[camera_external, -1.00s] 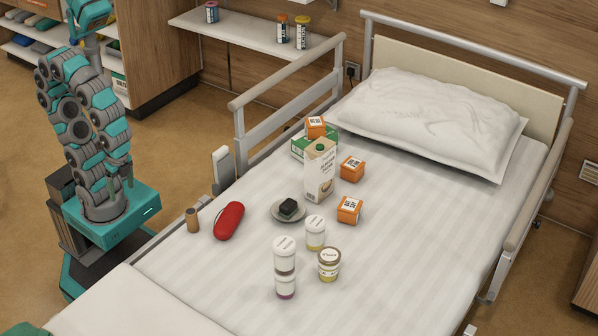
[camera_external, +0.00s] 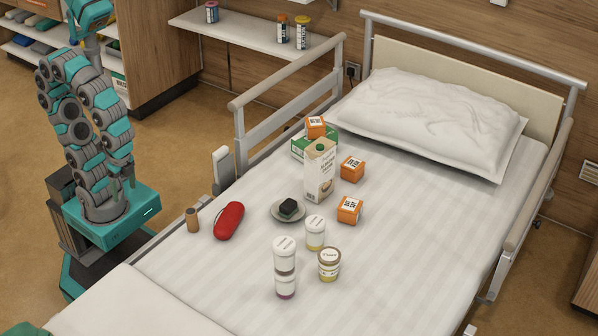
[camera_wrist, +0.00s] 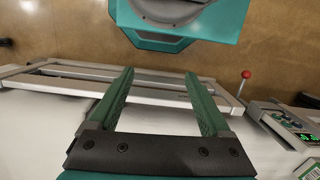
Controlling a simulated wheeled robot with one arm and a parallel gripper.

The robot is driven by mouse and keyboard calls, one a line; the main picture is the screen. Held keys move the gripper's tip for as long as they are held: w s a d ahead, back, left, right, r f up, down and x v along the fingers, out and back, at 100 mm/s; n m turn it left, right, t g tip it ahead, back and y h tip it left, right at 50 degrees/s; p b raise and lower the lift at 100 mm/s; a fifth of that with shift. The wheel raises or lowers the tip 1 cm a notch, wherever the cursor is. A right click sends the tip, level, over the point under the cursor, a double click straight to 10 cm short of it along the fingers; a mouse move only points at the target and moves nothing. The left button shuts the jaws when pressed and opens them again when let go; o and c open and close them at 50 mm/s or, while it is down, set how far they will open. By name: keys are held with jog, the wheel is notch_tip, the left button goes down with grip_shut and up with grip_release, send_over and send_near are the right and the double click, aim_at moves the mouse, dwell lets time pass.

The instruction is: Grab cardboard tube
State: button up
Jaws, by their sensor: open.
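The cardboard tube (camera_external: 192,220) is a small brown cylinder standing upright near the bed's left edge, left of a red case (camera_external: 229,221). My gripper (camera_external: 122,187) hangs low beside my teal base, left of the bed and well apart from the tube. In the wrist view, my gripper (camera_wrist: 162,82) shows two green fingers spread wide with nothing between them. The tube does not show in the wrist view.
On the bed (camera_external: 400,260) are a carton (camera_external: 320,172), a plate (camera_external: 277,212) with a dark block, orange boxes (camera_external: 352,168) and several jars (camera_external: 329,264). A side rail (camera_external: 288,75) edges the upper left. The lower right mattress is clear.

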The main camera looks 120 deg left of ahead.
aim_at(192, 219)
jog(key=w+a+n+b, duration=0.2)
jog(key=w+n, duration=0.1)
jog(key=w, duration=0.3)
jog(key=w+a+n+t+b, duration=0.1)
jog(key=w+a+n+b, duration=0.1)
jog(key=w, duration=0.5)
jog(key=w+a+n+b, duration=0.2)
jog(key=w+a+n, duration=0.1)
jog(key=w, duration=0.4)
jog(key=shift+w+r+n+t+b, duration=0.2)
jog(key=shift+n+t+b, duration=0.15)
jog(key=shift+n, duration=0.45)
jog(key=shift+w+a+f, duration=0.1)
jog(key=shift+w, duration=0.1)
jog(key=shift+f, duration=1.1)
jog(key=shift+w+a+f, duration=0.15)
jog(key=shift+a+f, duration=0.05)
jog(key=shift+f, duration=1.1)
jog(key=shift+w+a+f, duration=0.15)
jog(key=shift+f, duration=1.15)
grip_shut()
